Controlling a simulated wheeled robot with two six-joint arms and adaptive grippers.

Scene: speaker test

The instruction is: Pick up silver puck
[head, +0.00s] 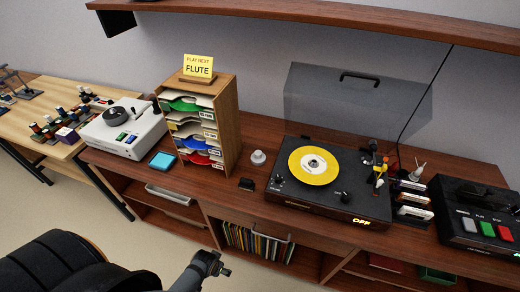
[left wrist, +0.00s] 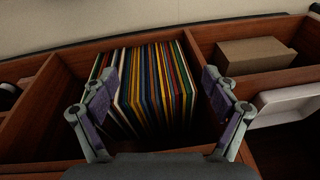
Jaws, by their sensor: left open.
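The silver puck (head: 258,157) is a small, pale round piece with a knob on top. It stands on the brown cabinet top between the wooden record sorter and the turntable. My left gripper (head: 218,264) is in front of the cabinet at the bottom of the head view, well apart from the puck. In the left wrist view my left gripper (left wrist: 160,105) has its fingers wide apart with nothing between them. That view looks onto a row of record sleeves (left wrist: 152,85) in a shelf compartment. The puck is not in the wrist view. My right gripper is not seen.
Left of the puck stands the record sorter (head: 228,125) with a "FLUTE" card. The turntable (head: 300,195) with a yellow disc and raised lid is to the right. A shelf (head: 330,20) hangs above.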

